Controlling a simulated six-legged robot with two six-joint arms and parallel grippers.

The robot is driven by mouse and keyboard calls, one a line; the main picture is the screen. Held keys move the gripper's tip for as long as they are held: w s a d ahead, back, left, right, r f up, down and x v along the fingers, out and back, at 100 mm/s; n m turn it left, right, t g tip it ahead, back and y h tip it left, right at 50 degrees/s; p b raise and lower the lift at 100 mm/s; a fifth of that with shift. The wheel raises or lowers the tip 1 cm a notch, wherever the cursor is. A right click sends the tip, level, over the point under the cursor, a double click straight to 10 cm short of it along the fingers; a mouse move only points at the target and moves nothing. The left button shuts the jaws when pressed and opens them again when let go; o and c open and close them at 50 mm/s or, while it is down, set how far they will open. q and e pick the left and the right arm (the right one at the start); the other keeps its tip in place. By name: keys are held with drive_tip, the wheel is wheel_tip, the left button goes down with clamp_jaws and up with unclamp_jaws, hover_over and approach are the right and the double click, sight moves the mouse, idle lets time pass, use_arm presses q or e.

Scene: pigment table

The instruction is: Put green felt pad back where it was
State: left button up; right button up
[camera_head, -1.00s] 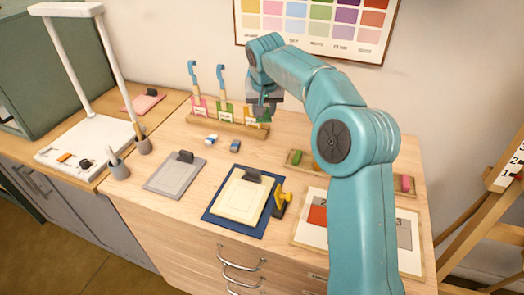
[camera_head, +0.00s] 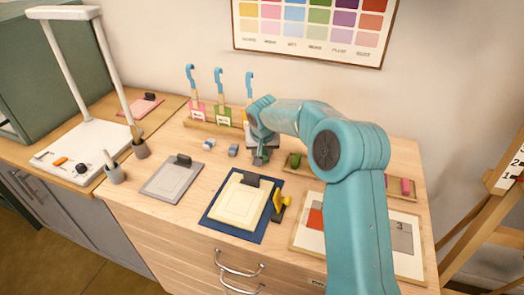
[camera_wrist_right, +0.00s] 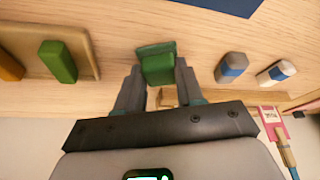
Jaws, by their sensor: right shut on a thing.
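My right gripper (camera_head: 262,157) hangs low over the middle of the table, just left of a wooden tray. In the wrist view the right gripper (camera_wrist_right: 157,82) is shut on a green pad (camera_wrist_right: 156,62), a block with a darker strip along its top. The pad shows only as a small green patch (camera_head: 259,161) in the head view, so whether it touches the table I cannot tell. Another green block (camera_wrist_right: 58,61) sits in the wooden tray (camera_wrist_right: 88,50), beside an orange block (camera_wrist_right: 8,66). My left gripper is not in view.
A rack (camera_head: 205,124) with blue-hooked tools stands behind. In front is a dark blue mat (camera_head: 212,212) with a cream pad, a grey board (camera_head: 160,190) and a numbered board (camera_head: 297,240).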

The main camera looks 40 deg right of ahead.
drive_tip(key=shift+f, duration=0.15)
drive_tip(key=o, duration=0.9)
drive_tip(key=shift+o, duration=0.2)
drive_tip(key=shift+r, duration=0.3)
drive_tip(key=v, duration=1.1)
drive_tip(key=shift+s+a+r, duration=0.15)
drive_tip(key=shift+a+r, duration=0.05)
drive_tip(key=shift+r, duration=0.15)
drive_tip(key=shift+f, duration=0.1)
